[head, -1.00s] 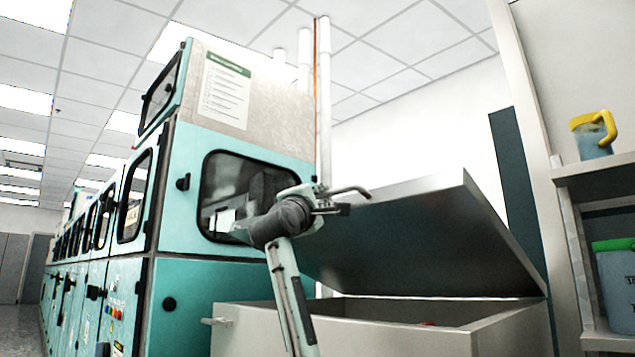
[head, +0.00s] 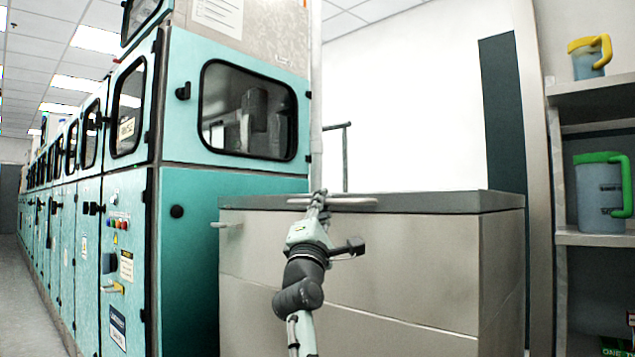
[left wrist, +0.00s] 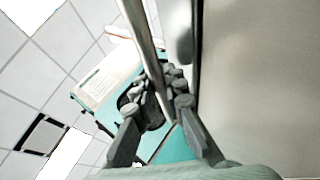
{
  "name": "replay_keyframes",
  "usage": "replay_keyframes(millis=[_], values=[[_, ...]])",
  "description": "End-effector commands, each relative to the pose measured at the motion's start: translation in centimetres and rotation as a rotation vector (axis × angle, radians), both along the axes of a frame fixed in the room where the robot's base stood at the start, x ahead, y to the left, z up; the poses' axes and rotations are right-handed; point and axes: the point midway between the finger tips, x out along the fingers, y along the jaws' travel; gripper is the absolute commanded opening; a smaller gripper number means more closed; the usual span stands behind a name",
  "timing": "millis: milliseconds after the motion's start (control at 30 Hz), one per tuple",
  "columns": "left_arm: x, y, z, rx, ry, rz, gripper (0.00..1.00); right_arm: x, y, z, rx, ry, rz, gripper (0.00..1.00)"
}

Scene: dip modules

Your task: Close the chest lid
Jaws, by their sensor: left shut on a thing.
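The grey chest (head: 380,270) stands in front of me in the head view. Its lid (head: 430,203) lies level along the top, with no clear gap showing. A metal bar handle (head: 350,202) sticks out at the lid's front edge. My left gripper (head: 318,203) is at that handle, reaching up from below. In the left wrist view the fingers (left wrist: 167,88) are shut on the handle bar (left wrist: 143,35), and the grey chest front (left wrist: 260,80) fills the right side. The chest's inside is hidden. My right gripper is not in view.
Teal machine cabinets (head: 235,170) stand in a row to the left of the chest. A shelf (head: 595,238) at the right holds a green-lidded jug (head: 600,195) and a yellow-handled jug (head: 588,62). A small handle (head: 226,225) sticks out at the chest's left.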

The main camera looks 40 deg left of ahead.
Motion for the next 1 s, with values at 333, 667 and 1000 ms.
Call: replay_keyframes(millis=[333, 667, 1000], values=[[0.0, -0.2, -1.4, -0.003, -0.016, 0.002, 0.00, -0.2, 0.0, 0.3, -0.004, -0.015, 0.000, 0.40], [0.2, -0.2, -1.7, -0.004, -0.009, 0.001, 0.20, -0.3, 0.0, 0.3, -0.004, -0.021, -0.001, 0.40], [0.1, -0.2, -1.5, -0.003, -0.011, 0.000, 0.20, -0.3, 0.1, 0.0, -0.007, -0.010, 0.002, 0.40]])
